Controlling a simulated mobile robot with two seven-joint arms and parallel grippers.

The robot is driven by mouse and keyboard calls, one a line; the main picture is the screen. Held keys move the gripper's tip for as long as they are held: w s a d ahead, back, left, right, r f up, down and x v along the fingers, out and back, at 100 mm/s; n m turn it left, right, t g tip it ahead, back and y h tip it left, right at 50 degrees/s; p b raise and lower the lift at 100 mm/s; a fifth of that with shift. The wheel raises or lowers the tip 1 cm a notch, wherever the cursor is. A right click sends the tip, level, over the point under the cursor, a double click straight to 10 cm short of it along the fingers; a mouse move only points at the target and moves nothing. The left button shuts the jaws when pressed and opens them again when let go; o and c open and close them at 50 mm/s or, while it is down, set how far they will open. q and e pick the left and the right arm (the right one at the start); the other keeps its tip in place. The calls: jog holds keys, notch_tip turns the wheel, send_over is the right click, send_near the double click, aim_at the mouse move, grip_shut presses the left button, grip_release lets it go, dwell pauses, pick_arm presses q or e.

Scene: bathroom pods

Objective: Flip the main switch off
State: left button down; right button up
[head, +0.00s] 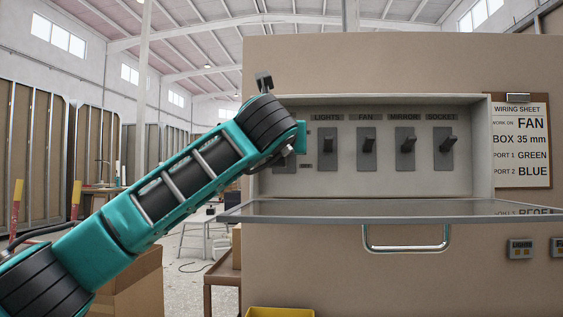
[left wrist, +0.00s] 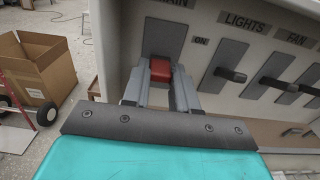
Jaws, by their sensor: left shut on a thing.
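The main switch is the leftmost one in the open wall box (head: 388,182). Its dark plate shows in the left wrist view (left wrist: 166,38) under a partly cut label, with an ON mark to its right. Its red handle (left wrist: 160,70) sits between the two fingers of my left gripper (left wrist: 160,88), which is shut on it. In the head view my left arm hides most of this switch, and only the lower part of its plate (head: 284,167) shows. I cannot tell the handle's tilt for sure. My right gripper is not in view.
Black levers for LIGHTS (head: 328,146), FAN (head: 368,145), MIRROR (head: 407,145) and SOCKET (head: 447,145) stand in a row to the right. The box's clear cover (head: 370,209) hangs open below, with a metal handle (head: 406,249). A wiring sheet (head: 519,145) hangs at right.

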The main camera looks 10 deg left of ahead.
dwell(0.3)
pick_arm(q)
jog(key=c, duration=0.9)
grip_release()
jog(key=s+b, duration=0.1)
jog(key=s, duration=1.2)
jog(key=shift+r+b, duration=0.15)
jog(key=shift+b, duration=0.2)
